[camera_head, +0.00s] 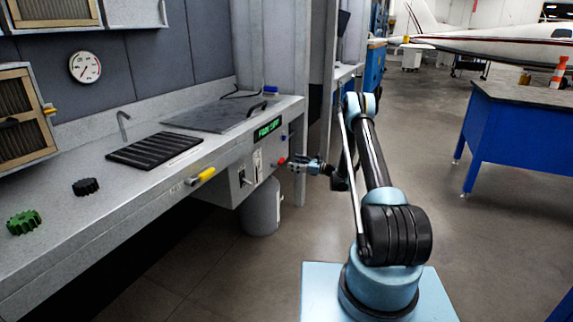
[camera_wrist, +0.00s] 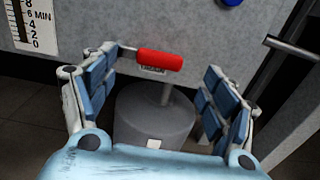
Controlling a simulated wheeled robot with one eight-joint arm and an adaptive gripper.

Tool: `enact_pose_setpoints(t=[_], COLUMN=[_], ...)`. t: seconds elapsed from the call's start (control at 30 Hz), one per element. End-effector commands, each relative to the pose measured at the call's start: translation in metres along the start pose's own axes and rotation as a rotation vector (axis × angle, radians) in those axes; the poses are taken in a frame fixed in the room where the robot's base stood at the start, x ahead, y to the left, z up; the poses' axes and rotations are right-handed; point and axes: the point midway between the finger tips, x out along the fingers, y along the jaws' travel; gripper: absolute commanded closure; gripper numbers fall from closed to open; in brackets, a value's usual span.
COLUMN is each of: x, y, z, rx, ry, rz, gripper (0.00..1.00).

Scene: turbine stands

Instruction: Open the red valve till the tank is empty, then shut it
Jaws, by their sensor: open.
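The red valve handle (camera_wrist: 160,60) lies level across the wrist view, between and beyond the spread fingers of my gripper (camera_wrist: 158,82). No finger visibly touches it. In the head view the red handle (camera_head: 282,161) sticks out of the grey box under the bench, and my gripper (camera_head: 297,164) is just to its right. A level gauge marked MIN (camera_wrist: 34,22) is at the upper left of the wrist view; its level is not clear. A grey drum (camera_wrist: 150,125) stands below the valve, with a thin pipe coming down to it.
The grey bench (camera_head: 100,215) carries a black ribbed mat (camera_head: 155,149), a green gear (camera_head: 24,222) and a black knob-like part (camera_head: 86,187). A yellow handle (camera_head: 202,176) juts from its front. A bench post (camera_head: 300,180) stands close. Open floor lies right, towards a blue table (camera_head: 520,150).

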Motion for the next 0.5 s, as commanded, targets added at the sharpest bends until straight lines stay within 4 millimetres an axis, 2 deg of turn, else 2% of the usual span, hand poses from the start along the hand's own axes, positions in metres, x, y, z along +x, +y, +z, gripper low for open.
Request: enact_pose_setpoints(t=[0.03, 0.2, 0.33, 0.5], x=[0.011, 0.037, 0.052, 0.062], y=[0.002, 0.001, 0.001, 0.000], z=[0.000, 0.000, 0.000, 0.000], rx=[0.000, 0.000, 0.000, 0.000], ry=[0.000, 0.000, 0.000, 0.000], rz=[0.004, 0.003, 0.002, 0.001], gripper=[0.22, 0.22, 0.22, 0.22])
